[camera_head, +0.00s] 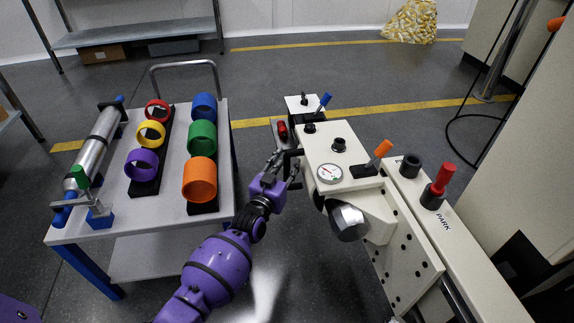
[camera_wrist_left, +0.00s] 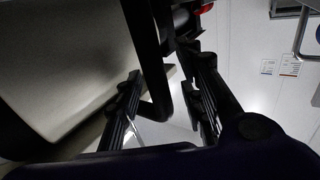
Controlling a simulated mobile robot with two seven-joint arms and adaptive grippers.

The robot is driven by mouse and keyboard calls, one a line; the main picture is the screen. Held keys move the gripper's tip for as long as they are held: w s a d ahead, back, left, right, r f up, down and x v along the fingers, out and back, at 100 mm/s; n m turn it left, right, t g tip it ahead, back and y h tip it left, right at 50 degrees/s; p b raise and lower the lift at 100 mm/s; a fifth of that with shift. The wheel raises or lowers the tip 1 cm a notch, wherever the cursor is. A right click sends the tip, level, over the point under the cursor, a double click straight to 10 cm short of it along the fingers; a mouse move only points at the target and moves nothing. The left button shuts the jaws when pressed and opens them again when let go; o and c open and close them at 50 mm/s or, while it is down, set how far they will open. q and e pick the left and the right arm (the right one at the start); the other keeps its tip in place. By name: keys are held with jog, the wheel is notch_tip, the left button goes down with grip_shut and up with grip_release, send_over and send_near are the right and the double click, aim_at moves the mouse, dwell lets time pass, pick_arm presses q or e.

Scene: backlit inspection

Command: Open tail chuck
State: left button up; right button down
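The off-white machine unit (camera_head: 335,150) stands right of centre in the head view, with a round gauge, a blue-tipped lever (camera_head: 324,100) and an orange-tipped lever (camera_head: 381,149) on top. I cannot tell which part is the tail chuck. A bent black bar (camera_head: 291,153) sticks out of the unit's left side. My left gripper (camera_head: 279,166) is beside that bar. In the left wrist view, the gripper's fingers (camera_wrist_left: 165,105) are apart, and the black bar (camera_wrist_left: 148,60) runs between them. Contact with the bar cannot be told. My right gripper is out of view.
A cart (camera_head: 170,222) at left carries coloured rings and a metal cylinder. A red part (camera_head: 282,130) sits just behind the gripper. A red-handled lever (camera_head: 437,184) stands at the PARK label on a beam at right. Floor shows between cart and machine.

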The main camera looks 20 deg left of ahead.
pick_arm(q)
jog(key=shift+d, duration=0.1)
jog(key=shift+s, duration=0.1)
jog(key=s, duration=1.2)
jog(key=shift+c, duration=0.4)
